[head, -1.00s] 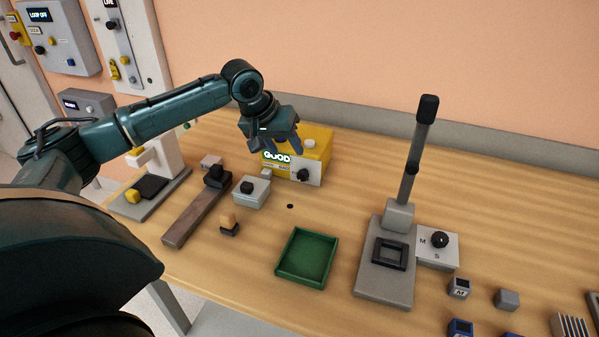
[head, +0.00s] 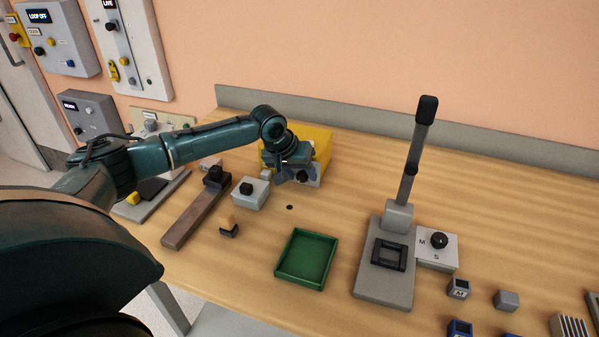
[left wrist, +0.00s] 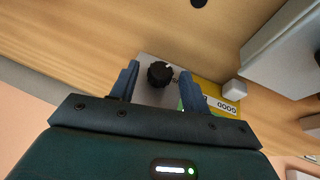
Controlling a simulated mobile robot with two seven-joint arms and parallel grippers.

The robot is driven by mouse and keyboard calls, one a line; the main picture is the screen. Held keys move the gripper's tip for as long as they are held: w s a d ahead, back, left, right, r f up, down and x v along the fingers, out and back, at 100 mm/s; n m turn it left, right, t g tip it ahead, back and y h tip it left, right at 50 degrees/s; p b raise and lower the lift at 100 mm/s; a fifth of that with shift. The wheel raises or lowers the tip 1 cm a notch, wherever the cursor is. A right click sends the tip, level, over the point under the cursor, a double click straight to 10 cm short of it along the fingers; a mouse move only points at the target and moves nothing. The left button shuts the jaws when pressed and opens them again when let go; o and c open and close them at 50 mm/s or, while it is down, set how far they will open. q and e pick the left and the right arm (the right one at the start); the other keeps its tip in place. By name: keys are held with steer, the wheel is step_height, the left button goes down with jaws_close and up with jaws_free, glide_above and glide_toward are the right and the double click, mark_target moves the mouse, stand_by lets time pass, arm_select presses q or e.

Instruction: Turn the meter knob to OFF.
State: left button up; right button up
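The yellow meter (head: 323,148) stands at the back of the bench, partly hidden behind my left arm. Its black knob (left wrist: 160,74) sits on a pale grey plate (left wrist: 150,94) in the left wrist view, beside a display reading GOOD (left wrist: 226,106). My left gripper (left wrist: 156,76) is open, with one finger on each side of the knob. I see gaps between the fingers and the knob in that view. In the head view the left gripper (head: 298,176) is in front of the meter's plate. My right gripper is not in view.
A grey box with a black knob (head: 250,191) stands left of the meter. A green tray (head: 307,258) and a lever press (head: 384,285) stand nearer the front. A small white block (left wrist: 234,90) is close to the meter. The bench right of the meter is clear.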

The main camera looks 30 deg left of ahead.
arm_select(q)
steer(key=c, duration=0.9)
